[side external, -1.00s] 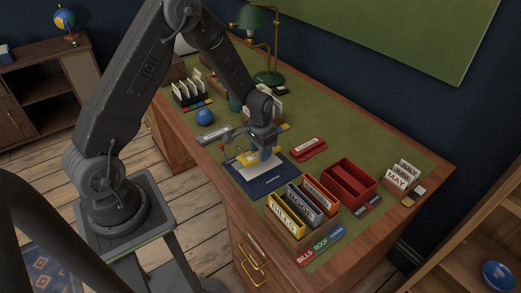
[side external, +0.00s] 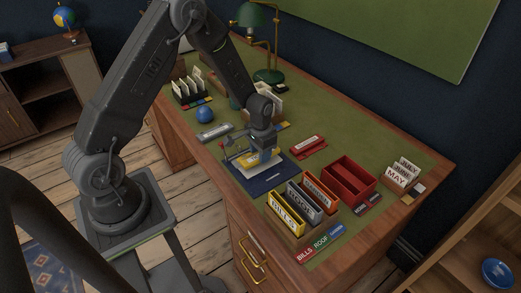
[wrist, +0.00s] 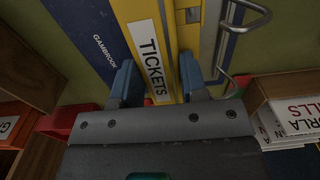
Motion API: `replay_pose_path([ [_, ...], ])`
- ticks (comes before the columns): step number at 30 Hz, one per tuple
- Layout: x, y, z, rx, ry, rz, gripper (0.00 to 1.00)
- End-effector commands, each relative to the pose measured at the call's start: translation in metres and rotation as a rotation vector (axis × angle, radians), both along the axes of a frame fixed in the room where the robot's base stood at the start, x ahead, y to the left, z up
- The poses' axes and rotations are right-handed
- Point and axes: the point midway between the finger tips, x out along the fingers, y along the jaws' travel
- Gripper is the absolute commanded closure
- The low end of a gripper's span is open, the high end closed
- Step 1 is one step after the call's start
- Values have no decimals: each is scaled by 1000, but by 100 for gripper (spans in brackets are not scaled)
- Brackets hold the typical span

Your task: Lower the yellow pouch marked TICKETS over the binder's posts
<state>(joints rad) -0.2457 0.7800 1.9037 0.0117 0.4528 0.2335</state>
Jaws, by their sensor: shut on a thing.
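My gripper (wrist: 159,80) is shut on the yellow pouch (wrist: 171,20), whose white label reads TICKETS, and holds it between its blue fingertips. In the side external view my gripper (side external: 266,155) is over the open blue binder (side external: 268,183), with the pouch (side external: 252,161) low above the white pages. The binder's navy cover, lettered GAMBROOK, shows beside the pouch in the wrist view (wrist: 88,25). Curved metal posts (wrist: 250,29) lie right of the pouch there. I cannot tell whether the pouch is around the posts.
A red label holder (side external: 308,146) lies right of the binder. A grey holder (side external: 214,131) and a blue ball (side external: 205,115) are behind left. Green desktop is free toward the back right.

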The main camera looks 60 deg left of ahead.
Motion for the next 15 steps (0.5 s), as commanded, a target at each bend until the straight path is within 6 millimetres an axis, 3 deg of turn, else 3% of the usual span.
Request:
replay_pose_path([
  [15,0,0,-15,0,0,0,85],
])
